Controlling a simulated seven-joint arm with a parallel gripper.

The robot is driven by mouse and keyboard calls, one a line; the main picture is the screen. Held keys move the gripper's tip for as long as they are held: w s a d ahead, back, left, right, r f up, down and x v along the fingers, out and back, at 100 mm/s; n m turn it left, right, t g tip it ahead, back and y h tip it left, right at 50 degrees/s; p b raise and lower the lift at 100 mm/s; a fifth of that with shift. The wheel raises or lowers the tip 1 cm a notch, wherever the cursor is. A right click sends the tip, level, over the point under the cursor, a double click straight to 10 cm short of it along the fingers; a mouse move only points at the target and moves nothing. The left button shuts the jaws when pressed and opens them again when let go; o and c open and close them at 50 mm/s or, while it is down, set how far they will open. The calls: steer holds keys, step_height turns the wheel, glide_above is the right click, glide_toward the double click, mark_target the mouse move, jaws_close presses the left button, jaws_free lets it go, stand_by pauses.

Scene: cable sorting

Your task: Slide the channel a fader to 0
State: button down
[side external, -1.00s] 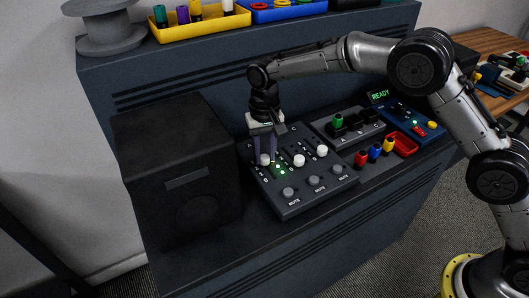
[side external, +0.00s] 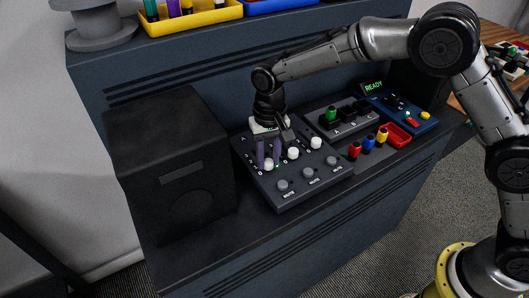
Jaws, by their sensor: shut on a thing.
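The dark fader panel (side external: 318,178) lies on the desk with three white fader caps in a row. The channel A fader cap (side external: 268,165) is the leftmost and sits close to the near end of its slot, by the printed 0. My gripper (side external: 268,160) points down, with its two purplish fingers on either side of this cap, shut on it. The fingers hide part of the slot and scale. The other caps, the middle one (side external: 293,153) and the right one (side external: 316,143), stand apart from the fingers, higher up their slots.
Grey mute knobs (side external: 282,185) line the panel's near edge. A black speaker box (side external: 170,165) stands to the left. To the right are a grey panel with a green plug (side external: 331,113), coloured plugs (side external: 368,144), a red tray (side external: 397,134) and a blue READY unit (side external: 409,113).

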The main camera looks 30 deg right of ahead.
mark_target(269, 162)
steer(key=shift+s+r, duration=0.1)
steer(key=shift+s, duration=0.1)
steer(key=c, duration=0.6)
jaws_free()
step_height(269, 162, up, 14)
steer(key=shift+f, duration=0.1)
